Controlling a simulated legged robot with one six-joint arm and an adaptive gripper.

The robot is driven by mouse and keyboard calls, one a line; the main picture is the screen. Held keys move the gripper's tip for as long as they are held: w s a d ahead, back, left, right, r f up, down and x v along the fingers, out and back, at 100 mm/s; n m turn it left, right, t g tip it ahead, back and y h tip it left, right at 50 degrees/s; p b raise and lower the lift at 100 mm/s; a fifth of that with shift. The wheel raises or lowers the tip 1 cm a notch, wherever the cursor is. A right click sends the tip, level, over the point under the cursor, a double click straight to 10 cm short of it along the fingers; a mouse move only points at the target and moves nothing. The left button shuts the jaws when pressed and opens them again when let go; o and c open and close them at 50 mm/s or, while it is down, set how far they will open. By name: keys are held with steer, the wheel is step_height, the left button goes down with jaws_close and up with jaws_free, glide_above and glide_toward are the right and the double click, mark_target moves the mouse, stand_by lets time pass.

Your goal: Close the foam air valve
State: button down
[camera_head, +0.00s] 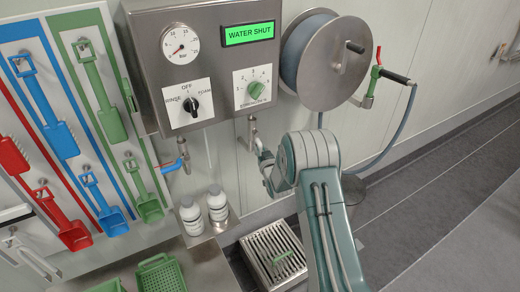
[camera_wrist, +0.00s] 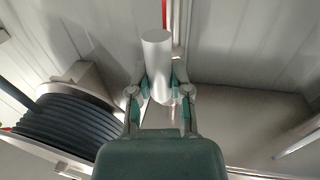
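A steel pipe with a fitting (camera_head: 253,130) comes down from the underside of the steel control box, just above my gripper (camera_head: 264,168). The gripper points up and left toward it, its tips small in the head view. In the wrist view, my gripper's fingers (camera_wrist: 164,88) stand apart on either side of a silver cylinder (camera_wrist: 156,58); a gap shows at its right, and firm contact cannot be seen. A thin red strip (camera_wrist: 164,14) shows behind it. A blue-handled valve (camera_head: 172,167) sits on another pipe to the left. Which valve is the foam air valve is not labelled.
The control box (camera_head: 150,62) carries a gauge, a mode knob (camera_head: 191,105), a green strength knob (camera_head: 256,90) and a "WATER SHUT" display (camera_head: 248,34). A hose reel (camera_head: 325,62) is close right. White bottles (camera_head: 217,205) and a floor drain (camera_head: 276,255) lie below.

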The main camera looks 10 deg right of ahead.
stand_by(0.4)
steer(key=w+d+r+n+t+y, duration=0.1)
steer(key=d+r+n+y, duration=0.3)
steer(key=n, duration=1.6)
steer(key=shift+w+d+r, duration=0.3)
steer(key=shift+r, duration=0.2)
steer(key=c, duration=0.5)
jaws_free()
steer(key=shift+a, duration=0.15)
steer(key=shift+c, duration=0.2)
